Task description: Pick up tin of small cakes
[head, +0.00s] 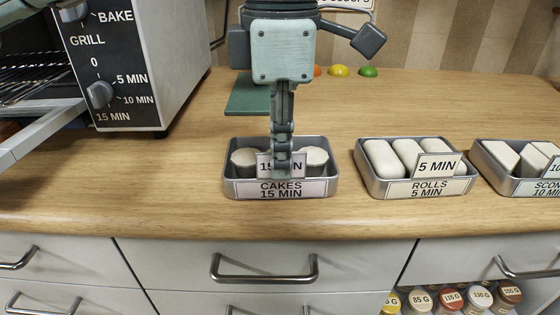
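The tin of small cakes (232,188) stands on the wooden counter at the centre, labelled "CAKES 15 MIN". Pale round cakes (315,155) and an upright "15 MIN" card show in it. My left gripper (283,165) points straight down over the tin. Its fingers overlap the middle of the tin and partly cover the card. The fingers are seen edge-on, one behind the other, so their gap and any contact with the tin are hidden. My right gripper is not in view.
A tin of rolls (375,187) and a tin of scones (490,175) stand to the right. A toaster oven (150,60) with its door open is at the left. A green board (248,95) lies behind the gripper. Drawers are below the counter edge.

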